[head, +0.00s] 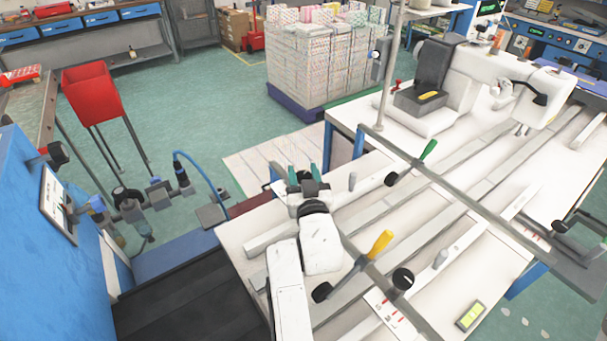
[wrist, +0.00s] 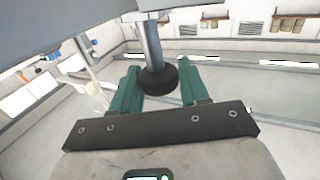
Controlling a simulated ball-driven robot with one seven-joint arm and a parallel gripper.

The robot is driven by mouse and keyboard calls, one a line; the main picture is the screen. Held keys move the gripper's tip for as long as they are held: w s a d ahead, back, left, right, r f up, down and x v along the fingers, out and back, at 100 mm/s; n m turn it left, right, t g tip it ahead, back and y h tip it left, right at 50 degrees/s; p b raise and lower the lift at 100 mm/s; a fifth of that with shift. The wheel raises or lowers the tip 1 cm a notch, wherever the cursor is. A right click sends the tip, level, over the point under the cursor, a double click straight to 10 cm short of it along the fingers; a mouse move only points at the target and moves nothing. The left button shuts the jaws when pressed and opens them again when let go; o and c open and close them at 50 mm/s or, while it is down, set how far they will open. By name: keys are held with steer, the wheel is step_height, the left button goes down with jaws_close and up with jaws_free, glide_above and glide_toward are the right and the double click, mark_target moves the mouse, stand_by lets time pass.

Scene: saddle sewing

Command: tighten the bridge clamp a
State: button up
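Which part is bridge clamp a, I cannot tell by any label. Two metal bars cross the white table; a green lever (head: 428,149) stands by the far one and a yellow lever (head: 380,243) by the near one. Black knobs (head: 391,179) also sit near the bars. My gripper (head: 312,172) is over the table's left part, left of both levers, its green fingers apart. In the wrist view a round black knob (wrist: 158,81) on a metal shaft shows between the fingertips (wrist: 160,75). Whether the fingers touch it, I cannot tell.
The white table (head: 240,232) carries several long rails. A white sewing head (head: 480,78) stands at its far side with an upright pole (head: 389,70). A blue machine (head: 50,230) stands at left; a stacked pallet (head: 320,65) is behind.

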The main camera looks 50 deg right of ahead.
steer(key=c, duration=0.4)
